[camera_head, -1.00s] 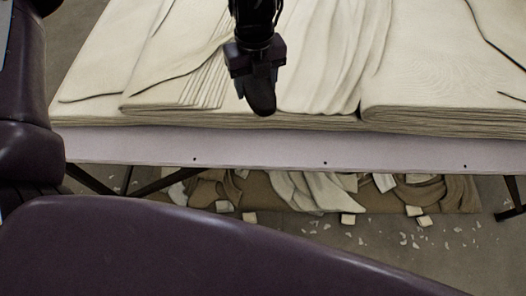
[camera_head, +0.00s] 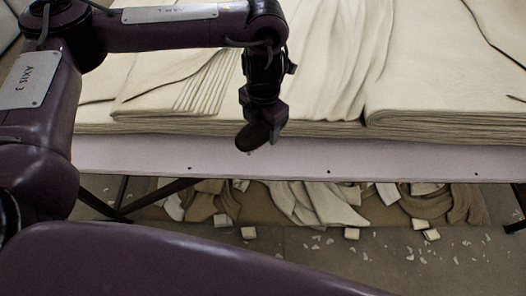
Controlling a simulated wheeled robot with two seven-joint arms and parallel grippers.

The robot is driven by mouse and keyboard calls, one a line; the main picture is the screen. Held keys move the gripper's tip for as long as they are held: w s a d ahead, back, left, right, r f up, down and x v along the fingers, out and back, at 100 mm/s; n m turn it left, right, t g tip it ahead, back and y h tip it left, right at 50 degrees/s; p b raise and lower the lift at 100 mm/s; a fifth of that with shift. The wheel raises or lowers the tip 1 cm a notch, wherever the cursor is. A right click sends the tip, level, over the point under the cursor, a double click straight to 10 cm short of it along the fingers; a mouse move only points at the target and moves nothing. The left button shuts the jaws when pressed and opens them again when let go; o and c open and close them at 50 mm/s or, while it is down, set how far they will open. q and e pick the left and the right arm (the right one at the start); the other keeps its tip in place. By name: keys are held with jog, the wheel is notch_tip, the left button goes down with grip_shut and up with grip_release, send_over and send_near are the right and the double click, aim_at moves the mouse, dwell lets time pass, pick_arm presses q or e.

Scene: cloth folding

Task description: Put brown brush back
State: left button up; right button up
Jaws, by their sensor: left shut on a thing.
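My left gripper (camera_head: 268,122) hangs in front of the table's front edge, with its fingers pointing down. It is shut on a dark, rounded thing, apparently the brown brush (camera_head: 251,137). The brush's oval end shows below and to the left of the fingers, against the table's pale front edge. The rest of the brush is hidden by the gripper, and its colour looks nearly black here. My right gripper is not in view.
The table (camera_head: 400,161) bears layers of cream cloth (camera_head: 440,85), with pleated folds in the middle. Under it lies a heap of cream and brown cloth scraps (camera_head: 330,204). Small pale scraps are strewn on the grey floor (camera_head: 440,270).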

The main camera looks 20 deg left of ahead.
pick_arm(q)
jog(key=b, duration=0.1)
send_over(263, 158)
notch_tip(263, 158, down, 7)
jog(key=shift+w+f, duration=0.1)
notch_tip(263, 158, down, 3)
jog(key=shift+r+b, duration=0.2)
jog(key=shift+b, duration=0.35)
jog(key=shift+f, duration=0.5)
jog(key=shift+f, duration=0.15)
jog(key=o, duration=1)
jog(key=shift+o, duration=0.2)
